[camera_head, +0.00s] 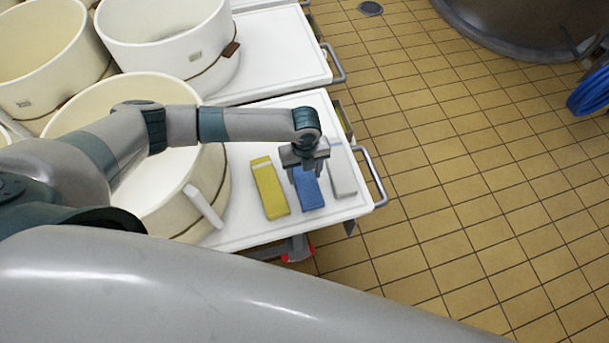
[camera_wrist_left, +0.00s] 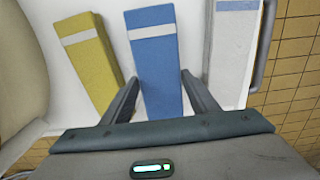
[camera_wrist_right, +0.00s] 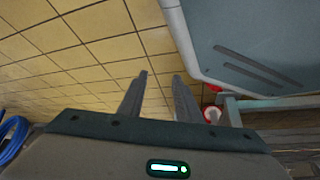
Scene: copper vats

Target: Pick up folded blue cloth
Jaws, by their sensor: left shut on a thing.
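The folded blue cloth (camera_head: 309,196) is a flat blue block with a white stripe at the right end of the white cart top (camera_head: 243,228). My left gripper (camera_head: 305,174) comes down over it from above. In the left wrist view the blue cloth (camera_wrist_left: 157,75) passes between the two fingers of my left gripper (camera_wrist_left: 158,88), which is shut on it. The head view does not show whether the cloth is off the cart top. My right gripper (camera_wrist_right: 158,85) shows only in its wrist view, with its fingers apart and nothing between them.
A folded yellow cloth (camera_head: 269,187) lies left of the blue one and a white-grey cloth (camera_head: 342,178) lies right of it. A large cream tub (camera_head: 150,95) stands left on the cart. A metal handle (camera_head: 374,178) sticks out at the cart's right edge. Tiled floor is clear beyond.

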